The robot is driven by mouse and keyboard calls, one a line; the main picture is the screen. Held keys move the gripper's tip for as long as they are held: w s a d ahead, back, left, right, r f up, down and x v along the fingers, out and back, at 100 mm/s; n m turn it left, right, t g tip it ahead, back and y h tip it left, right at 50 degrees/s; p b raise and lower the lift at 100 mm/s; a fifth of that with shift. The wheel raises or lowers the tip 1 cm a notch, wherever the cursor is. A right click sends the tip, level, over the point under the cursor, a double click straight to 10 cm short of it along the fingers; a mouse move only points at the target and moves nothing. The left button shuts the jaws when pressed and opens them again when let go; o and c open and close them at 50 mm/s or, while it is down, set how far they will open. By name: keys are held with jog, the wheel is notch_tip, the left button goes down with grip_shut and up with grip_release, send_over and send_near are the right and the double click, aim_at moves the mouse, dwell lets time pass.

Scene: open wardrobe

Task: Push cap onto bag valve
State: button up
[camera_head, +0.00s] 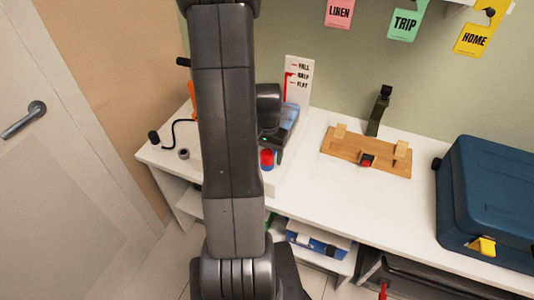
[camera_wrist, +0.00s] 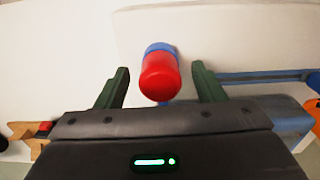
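A red cylinder with a blue band (camera_wrist: 160,75), which looks like the cap and perhaps the valve, lies between my gripper's fingers in the wrist view; it also shows in the head view (camera_head: 267,158). My gripper (camera_wrist: 161,84) is open, with its two dark green fingers on either side of the red piece and gaps visible on both sides. Whether the red part is seated on the blue part I cannot tell. A bluish, partly see-through shape (camera_head: 287,122), perhaps the bag, lies behind my gripper in the head view. My arm hides much of it.
A gauge board (camera_head: 298,80) marked FULL, HALF, FLAT stands at the wall. A wooden fixture (camera_head: 340,155) with a red-and-black piece and a blue suitcase (camera_head: 490,190) are on the white top (camera_head: 315,200) to the right. An orange-handled object and black hose (camera_head: 168,128) are left.

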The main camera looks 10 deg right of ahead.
aim_at(267, 153)
jog(key=shift+r, duration=0.1)
notch_tip(267, 153, up, 14)
dwell(0.6)
jog(key=shift+f, duration=0.2)
notch_tip(267, 153, down, 14)
jog(key=shift+r, duration=0.4)
dwell(0.4)
jog(key=shift+f, duration=0.1)
